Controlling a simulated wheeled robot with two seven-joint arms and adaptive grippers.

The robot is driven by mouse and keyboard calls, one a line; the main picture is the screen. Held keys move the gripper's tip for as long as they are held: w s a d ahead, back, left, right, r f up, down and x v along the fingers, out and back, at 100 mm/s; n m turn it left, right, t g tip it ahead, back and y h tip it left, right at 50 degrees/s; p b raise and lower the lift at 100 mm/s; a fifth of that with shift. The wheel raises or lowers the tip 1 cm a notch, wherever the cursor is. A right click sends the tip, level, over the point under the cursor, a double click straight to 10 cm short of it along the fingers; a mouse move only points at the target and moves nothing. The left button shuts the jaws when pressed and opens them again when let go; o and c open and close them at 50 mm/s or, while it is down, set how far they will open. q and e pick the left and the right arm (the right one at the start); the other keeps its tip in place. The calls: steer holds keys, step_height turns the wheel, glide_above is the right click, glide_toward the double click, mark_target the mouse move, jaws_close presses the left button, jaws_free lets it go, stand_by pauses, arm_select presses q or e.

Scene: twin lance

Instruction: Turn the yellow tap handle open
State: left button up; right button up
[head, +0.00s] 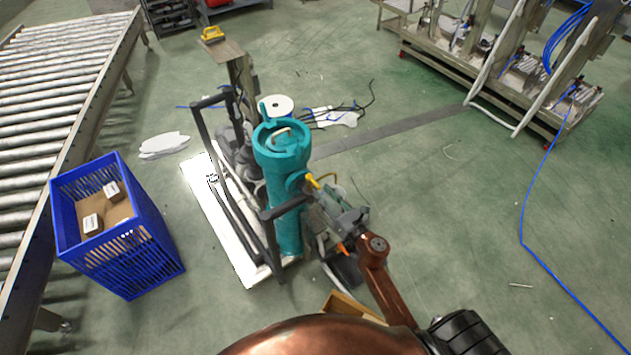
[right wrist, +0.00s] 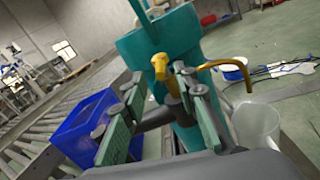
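The yellow tap handle (head: 313,181) is on the right side of a teal cylinder (head: 283,205) that stands upright on a pale base. In the right wrist view the handle (right wrist: 160,66) shows just beyond my fingertips, near the middle of the gap between them. My right gripper (head: 332,205) is close beside the tap in the head view. In the right wrist view its two fingers (right wrist: 160,82) are spread apart with nothing clamped between them. I cannot tell whether a finger touches the handle. A curved yellow spout (right wrist: 228,64) extends to the right of it. My left gripper is not in view.
A dark frame (head: 268,240) stands close around the cylinder. A white container (right wrist: 258,124) is below the spout. A blue crate (head: 150,262) with small boxes and a roller conveyor (head: 60,80) are at the left. The floor at the right is mostly clear, with a blue hose (head: 521,235).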

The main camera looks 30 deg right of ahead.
mark_target(311, 179)
steer(key=w, duration=0.5)
steer(key=shift+w+a, duration=0.4)
jaws_close()
